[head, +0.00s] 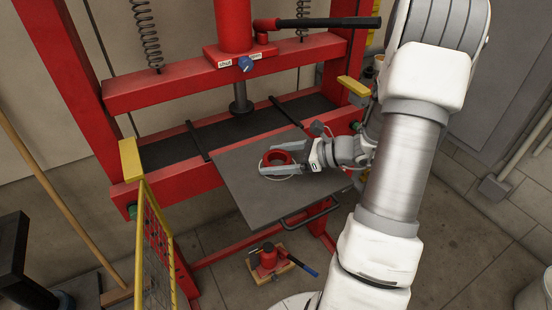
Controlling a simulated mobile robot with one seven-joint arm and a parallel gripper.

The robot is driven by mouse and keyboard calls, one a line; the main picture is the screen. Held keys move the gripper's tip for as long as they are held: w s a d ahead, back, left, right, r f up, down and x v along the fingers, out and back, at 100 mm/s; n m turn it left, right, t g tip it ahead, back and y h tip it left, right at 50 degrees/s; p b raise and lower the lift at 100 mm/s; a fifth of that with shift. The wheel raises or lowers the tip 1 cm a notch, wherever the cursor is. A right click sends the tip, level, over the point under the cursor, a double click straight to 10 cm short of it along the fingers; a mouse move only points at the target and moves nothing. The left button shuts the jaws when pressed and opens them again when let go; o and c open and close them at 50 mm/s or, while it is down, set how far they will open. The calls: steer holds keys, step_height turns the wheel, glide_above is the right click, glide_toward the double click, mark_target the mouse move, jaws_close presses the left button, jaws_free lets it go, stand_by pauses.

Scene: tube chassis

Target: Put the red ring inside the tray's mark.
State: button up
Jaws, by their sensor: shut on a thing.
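The red ring (277,157) is at the middle of the dark grey tray (246,192). My gripper (276,162) reaches in from the right and is shut on the red ring, with a grey finger on either side of it. The tray's mark, a thin pale round outline (278,179), shows around the near side of the ring and fingers. The ring appears to be over the mark. The fingers hide part of the ring and the mark, and I cannot tell whether the ring touches the tray.
A red press frame (230,82) stands behind the tray, with its ram (240,100) above the dark bed. A yellow mesh guard (155,245) stands at the left. A red jack (268,260) sits on the floor below the tray. The tray's left part is clear.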

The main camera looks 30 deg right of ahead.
steer(key=o, duration=1.2)
steer(key=shift+r, duration=0.25)
steer(key=p+v, duration=0.1)
steer(key=v, duration=1.1)
steer(key=shift+f+p, duration=0.15)
steer(key=shift+p, duration=0.2)
steer(key=shift+a, duration=0.1)
